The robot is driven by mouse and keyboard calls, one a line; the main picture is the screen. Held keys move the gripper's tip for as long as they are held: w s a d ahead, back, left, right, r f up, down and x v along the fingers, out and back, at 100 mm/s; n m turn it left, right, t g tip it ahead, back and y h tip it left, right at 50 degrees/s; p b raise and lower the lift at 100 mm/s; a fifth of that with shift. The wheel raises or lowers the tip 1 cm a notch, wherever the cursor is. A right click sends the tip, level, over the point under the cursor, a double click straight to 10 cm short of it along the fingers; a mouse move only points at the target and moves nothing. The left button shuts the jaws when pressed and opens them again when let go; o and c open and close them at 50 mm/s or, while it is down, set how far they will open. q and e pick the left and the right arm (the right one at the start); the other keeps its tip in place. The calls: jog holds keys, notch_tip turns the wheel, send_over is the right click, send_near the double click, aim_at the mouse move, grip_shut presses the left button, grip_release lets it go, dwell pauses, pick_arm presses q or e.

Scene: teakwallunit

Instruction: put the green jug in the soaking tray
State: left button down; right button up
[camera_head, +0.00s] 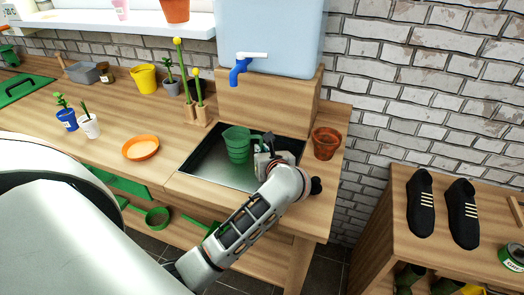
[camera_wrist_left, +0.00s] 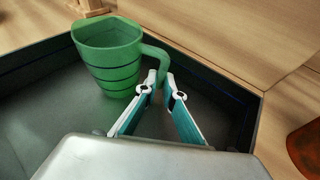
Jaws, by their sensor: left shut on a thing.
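The green jug (camera_head: 237,144) is upright inside the walls of the dark soaking tray (camera_head: 222,177), which is set into the wooden bench below the blue tap. My left gripper (camera_head: 261,152) is at the jug's right side. In the left wrist view the jug (camera_wrist_left: 108,55) has dark bands, and its handle is between the fingertips of my left gripper (camera_wrist_left: 160,88), which is shut on it. The tray's grey floor (camera_wrist_left: 50,125) shows around the jug. I cannot tell whether the jug's base touches the floor. My right gripper is not in view.
A light blue water tank with a tap (camera_head: 238,70) stands behind the tray. A terracotta pot (camera_head: 326,143) is close on the right and an orange dish (camera_head: 140,148) on the left. Cactus-like plants (camera_head: 197,95) and a yellow pot (camera_head: 144,78) stand at the back.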

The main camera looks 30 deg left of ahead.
pick_arm(q)
jog(key=shift+f, duration=0.1)
jog(key=c, duration=2.2)
grip_release()
jog(key=shift+o, duration=0.2)
jog(key=shift+d+r, duration=0.1)
jog(key=shift+r, duration=0.15)
jog(key=p+v, duration=0.4)
jog(key=v, duration=0.6)
jog(key=shift+s+d+r+p, duration=0.15)
jog(key=shift+s+d+p, duration=0.05)
jog(key=shift+p, duration=0.1)
jog(key=shift+s+d+r, duration=0.2)
jog(key=shift+s+d, duration=0.2)
jog(key=shift+d, duration=0.05)
